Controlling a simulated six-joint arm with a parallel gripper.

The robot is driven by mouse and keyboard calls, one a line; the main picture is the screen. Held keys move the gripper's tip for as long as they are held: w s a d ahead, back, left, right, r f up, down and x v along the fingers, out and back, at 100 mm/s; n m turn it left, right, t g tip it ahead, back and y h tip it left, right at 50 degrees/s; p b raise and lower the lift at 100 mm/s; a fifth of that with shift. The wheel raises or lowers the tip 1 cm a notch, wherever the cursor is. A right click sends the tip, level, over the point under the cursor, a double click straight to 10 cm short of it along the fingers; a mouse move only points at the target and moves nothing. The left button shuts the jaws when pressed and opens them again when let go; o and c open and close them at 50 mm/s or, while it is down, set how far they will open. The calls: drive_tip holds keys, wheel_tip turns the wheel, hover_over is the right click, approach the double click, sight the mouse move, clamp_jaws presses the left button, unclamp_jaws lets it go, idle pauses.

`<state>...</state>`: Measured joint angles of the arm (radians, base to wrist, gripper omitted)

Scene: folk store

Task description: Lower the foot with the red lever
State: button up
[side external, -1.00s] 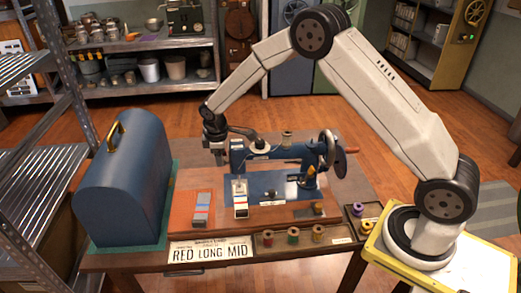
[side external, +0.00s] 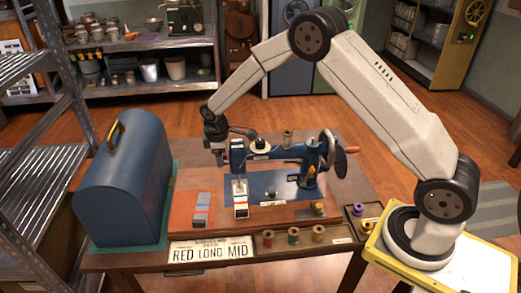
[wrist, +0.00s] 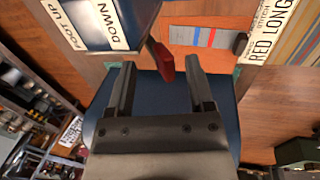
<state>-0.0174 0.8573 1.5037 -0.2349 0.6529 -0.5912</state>
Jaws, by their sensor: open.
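The blue sewing machine (side external: 285,155) stands on a wooden base on the table. In the wrist view the red lever (wrist: 163,62) sticks out beside the machine's head (wrist: 105,18), which carries labels reading FOOT UP and DOWN. My gripper (wrist: 160,63) is open, and the lever's end shows between its two fingertips, closer to the right one. I cannot tell from the view whether the fingers touch it. In the side view my gripper (side external: 217,152) is just left of and behind the machine's head. The lever is hidden there, and the presser foot is too small to judge.
A blue domed case (side external: 125,190) stands at the table's left. A sign (side external: 210,250) reads RED LONG MID. Thread spools sit in a front tray (side external: 280,246). The handwheel (side external: 330,150) is at right.

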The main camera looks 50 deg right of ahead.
drive_tip(key=shift+r, duration=0.15)
wheel_tip(320, 180, up, 8)
drive_tip(key=s+a, duration=0.1)
idle(1.4)
drive_tip(key=shift+s+a, duration=0.1)
idle(0.5)
drive_tip(key=s+m+t+y, duration=0.1)
drive_tip(key=s+m, duration=0.8)
drive_tip(key=s, duration=1.6)
drive_tip(key=shift+a+y, duration=0.2)
drive_tip(key=shift+y, duration=0.1)
